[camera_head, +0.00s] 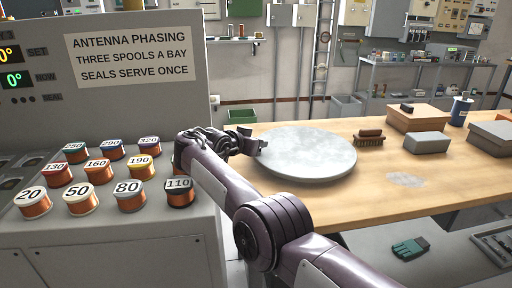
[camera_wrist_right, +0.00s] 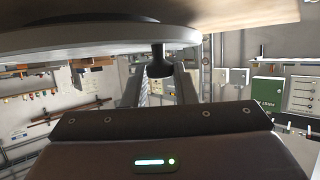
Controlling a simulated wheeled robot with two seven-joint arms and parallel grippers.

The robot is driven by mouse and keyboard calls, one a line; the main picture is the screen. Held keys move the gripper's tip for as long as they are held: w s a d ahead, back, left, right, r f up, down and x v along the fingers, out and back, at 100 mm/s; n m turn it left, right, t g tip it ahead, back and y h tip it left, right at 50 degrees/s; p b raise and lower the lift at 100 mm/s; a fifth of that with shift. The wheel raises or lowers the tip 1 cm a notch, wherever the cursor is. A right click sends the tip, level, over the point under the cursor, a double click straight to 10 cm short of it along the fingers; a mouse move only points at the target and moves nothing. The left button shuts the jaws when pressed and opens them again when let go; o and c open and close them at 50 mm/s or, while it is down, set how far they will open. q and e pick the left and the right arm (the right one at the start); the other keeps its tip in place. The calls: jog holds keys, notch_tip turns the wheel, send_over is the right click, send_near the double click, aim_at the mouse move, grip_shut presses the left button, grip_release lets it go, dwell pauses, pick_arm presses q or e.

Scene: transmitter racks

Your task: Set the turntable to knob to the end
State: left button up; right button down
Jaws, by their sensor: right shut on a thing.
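The round grey turntable (camera_head: 305,158) lies on the wooden workbench, just right of the spool console. My right arm reaches across from the lower right, and my right gripper (camera_head: 258,144) is at the turntable's left rim. In the right wrist view the turntable (camera_wrist_right: 90,42) shows upside down, with a black knob (camera_wrist_right: 160,67) at its rim. The knob sits between the two fingers of my right gripper (camera_wrist_right: 160,88), which is shut on it. In the head view the knob is hidden by the gripper or too small to tell. My left gripper is not in view.
The console (camera_head: 120,240) with several numbered copper spools stands close left of my gripper. A brush (camera_head: 369,138), cardboard box (camera_head: 417,118), grey box (camera_head: 427,143) and blue mug (camera_head: 461,111) are on the workbench (camera_head: 350,205). Bare wood lies in front of the turntable.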

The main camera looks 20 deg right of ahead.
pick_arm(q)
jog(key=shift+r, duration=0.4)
pick_arm(e)
jog(key=shift+s+d+f, duration=0.1)
jog(key=shift+f, duration=0.05)
jog(key=c, duration=1.2)
grip_release()
jog(key=shift+o, duration=0.2)
jog(key=shift+r, duration=0.2)
